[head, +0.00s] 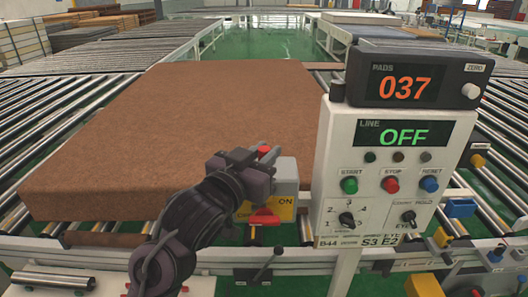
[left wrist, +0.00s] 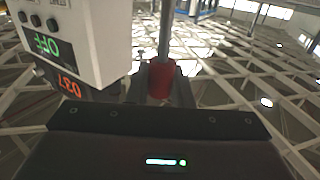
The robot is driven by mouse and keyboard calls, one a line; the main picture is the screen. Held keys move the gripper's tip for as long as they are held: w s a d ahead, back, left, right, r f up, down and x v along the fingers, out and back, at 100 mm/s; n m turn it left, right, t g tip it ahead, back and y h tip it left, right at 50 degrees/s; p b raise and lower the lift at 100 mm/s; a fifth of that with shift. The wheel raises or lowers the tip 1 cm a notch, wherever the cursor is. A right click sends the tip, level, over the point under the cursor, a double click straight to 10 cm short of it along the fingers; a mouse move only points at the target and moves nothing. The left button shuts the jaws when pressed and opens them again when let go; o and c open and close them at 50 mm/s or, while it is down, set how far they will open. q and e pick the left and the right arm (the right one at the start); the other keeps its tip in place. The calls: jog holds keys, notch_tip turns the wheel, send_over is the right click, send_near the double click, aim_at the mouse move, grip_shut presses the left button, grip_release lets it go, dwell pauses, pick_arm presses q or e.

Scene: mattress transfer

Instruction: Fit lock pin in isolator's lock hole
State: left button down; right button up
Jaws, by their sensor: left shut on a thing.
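The isolator (head: 283,205) is a grey and yellow box with an "ON" label and a red handle (head: 265,217) low on its front. It stands left of the control panel. My left gripper (head: 262,160) is in front of the isolator's upper part and hides some of it. It is shut on the lock pin (left wrist: 160,80), whose red grip and grey metal shaft show in the left wrist view. In the head view only a bit of red shows between the fingers. The lock hole cannot be made out. My right gripper is not in view.
The control panel (head: 330,180) reads "OFF" and has buttons and two selector knobs. On it sits a dark display (head: 443,82) reading 037. A big brown mattress pad (head: 170,120) lies on the roller conveyor (head: 50,110) behind my left arm.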

pick_arm(q)
jog(key=shift+f+b, duration=1.75)
jog(key=shift+f, duration=1.05)
jog(key=c, duration=1.2)
grip_release()
jog(key=shift+s+a, duration=0.2)
jog(key=shift+s, duration=0.15)
jog(key=b+v, duration=0.1)
jog(key=v, duration=0.6)
